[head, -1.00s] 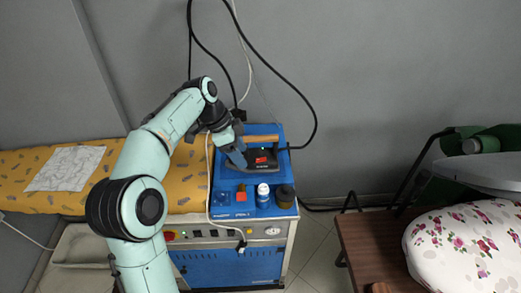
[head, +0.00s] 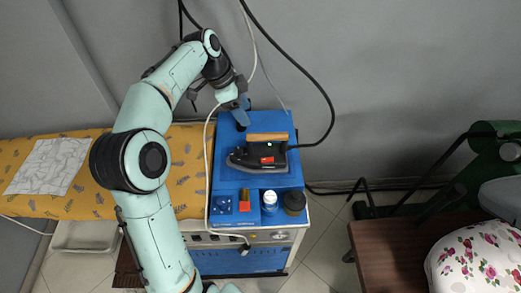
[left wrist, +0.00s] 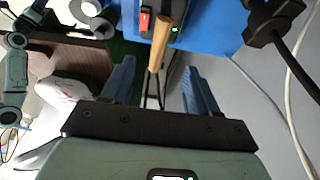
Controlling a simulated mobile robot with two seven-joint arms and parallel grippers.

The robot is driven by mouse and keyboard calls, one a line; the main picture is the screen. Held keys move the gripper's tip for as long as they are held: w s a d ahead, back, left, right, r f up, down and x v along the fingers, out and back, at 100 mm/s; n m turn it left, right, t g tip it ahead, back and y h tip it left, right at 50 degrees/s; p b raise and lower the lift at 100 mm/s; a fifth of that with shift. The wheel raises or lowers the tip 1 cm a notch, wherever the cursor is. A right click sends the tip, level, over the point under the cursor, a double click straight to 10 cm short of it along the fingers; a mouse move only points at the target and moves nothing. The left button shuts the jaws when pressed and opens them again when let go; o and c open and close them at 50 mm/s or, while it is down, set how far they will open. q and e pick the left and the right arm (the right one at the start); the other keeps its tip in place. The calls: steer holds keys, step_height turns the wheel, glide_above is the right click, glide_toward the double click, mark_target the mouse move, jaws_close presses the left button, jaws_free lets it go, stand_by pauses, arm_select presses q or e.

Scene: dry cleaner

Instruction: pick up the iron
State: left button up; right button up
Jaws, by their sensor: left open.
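The iron (head: 258,159) is dark with a wooden handle (head: 267,137) and a red label. It rests on the blue top of a cabinet (head: 227,176). My left gripper (head: 240,115) is open and empty, behind and to the left of the handle in the head view, apart from it. In the left wrist view, the wooden handle (left wrist: 160,40) lies ahead between the two blue fingers of the left gripper (left wrist: 159,66). Part of the iron is cut off there. My right gripper does not show.
A black cable (head: 327,100) runs up from the iron's right side. A padded yellow board (head: 90,205) lies left, a brown table (head: 385,245) right.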

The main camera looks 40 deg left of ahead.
mark_target(262, 134)
arm_select(q)
steer(key=x, duration=0.6)
steer(key=shift+s+d+f+b, duration=0.15)
steer(key=shift+s+f+b, duration=0.05)
steer(key=shift+b, duration=0.15)
steer(key=shift+w+x, duration=0.2)
steer(key=shift+x, duration=1.4)
steer(key=shift+w+x, duration=0.2)
steer(key=shift+x, duration=1.35)
steer(key=shift+s, duration=0.1)
steer(key=shift+r, duration=0.1)
jaws_close()
steer(key=shift+w+r, duration=0.25)
steer(key=shift+r, duration=0.05)
